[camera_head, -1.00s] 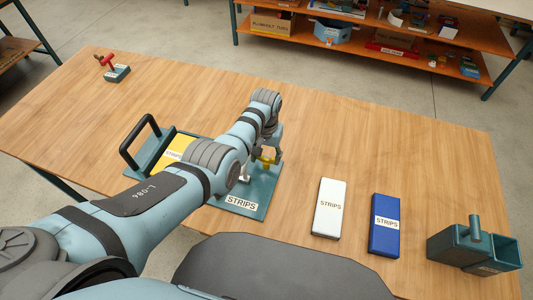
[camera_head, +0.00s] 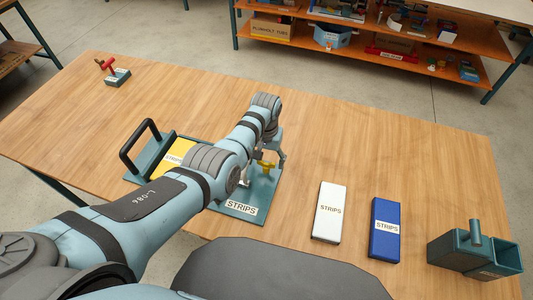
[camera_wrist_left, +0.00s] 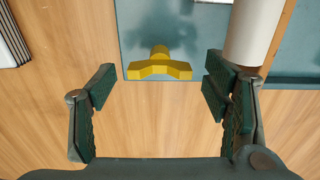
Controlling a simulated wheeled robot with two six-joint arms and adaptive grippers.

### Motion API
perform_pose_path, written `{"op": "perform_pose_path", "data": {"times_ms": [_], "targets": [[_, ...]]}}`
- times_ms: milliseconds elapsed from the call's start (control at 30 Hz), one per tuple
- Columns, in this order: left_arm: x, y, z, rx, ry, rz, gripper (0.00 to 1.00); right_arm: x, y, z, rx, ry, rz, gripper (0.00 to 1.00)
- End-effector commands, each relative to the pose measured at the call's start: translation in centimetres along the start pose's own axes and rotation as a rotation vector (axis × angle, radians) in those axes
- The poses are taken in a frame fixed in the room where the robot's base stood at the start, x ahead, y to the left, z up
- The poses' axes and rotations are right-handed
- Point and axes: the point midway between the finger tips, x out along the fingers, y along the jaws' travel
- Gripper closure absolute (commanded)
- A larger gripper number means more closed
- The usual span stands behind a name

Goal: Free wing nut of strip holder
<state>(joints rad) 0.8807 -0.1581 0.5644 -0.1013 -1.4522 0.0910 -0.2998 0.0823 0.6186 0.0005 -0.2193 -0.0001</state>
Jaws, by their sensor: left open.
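The strip holder is a teal plate (camera_head: 262,192) with a black handle (camera_head: 140,147) and a "STRIPS" label, lying on the table; part of it shows in the left wrist view (camera_wrist_left: 140,30). A yellow wing nut (camera_head: 267,168) sits near its right side, partly behind my arm. My left gripper (camera_head: 265,161) is at the wing nut. In the left wrist view the yellow wing nut (camera_wrist_left: 160,69) lies between and just beyond the open fingers (camera_wrist_left: 159,88), with a gap on both sides. A pale cylinder (camera_wrist_left: 252,30) stands by the right finger. My right gripper is not seen.
A yellow strips pack (camera_head: 178,151) lies on the holder. A white box (camera_head: 327,222) and a blue box (camera_head: 385,240) lie to the right, then a teal container (camera_head: 458,250). A small red-handled tool (camera_head: 117,78) is at the far left. The table's back middle is clear.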

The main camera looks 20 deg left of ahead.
Motion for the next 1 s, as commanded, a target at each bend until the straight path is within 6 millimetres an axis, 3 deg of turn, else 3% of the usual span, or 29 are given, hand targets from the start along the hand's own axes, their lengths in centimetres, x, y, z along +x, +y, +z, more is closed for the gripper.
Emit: {"op": "perform_pose_path", "data": {"times_ms": [167,400,500,1000], "targets": [[-2.6,0.1,-0.1,-0.001,0.006,0.002,0.3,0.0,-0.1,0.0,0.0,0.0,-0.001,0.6],[-9.4,0.0,-0.1,0.0,0.005,0.0,0.3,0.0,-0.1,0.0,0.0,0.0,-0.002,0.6],[-11.0,0.0,-0.1,0.0,0.003,0.0,0.3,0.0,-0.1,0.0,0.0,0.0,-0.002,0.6],[-11.7,0.0,0.0,0.0,0.001,0.0,0.3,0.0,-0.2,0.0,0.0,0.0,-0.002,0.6]]}}
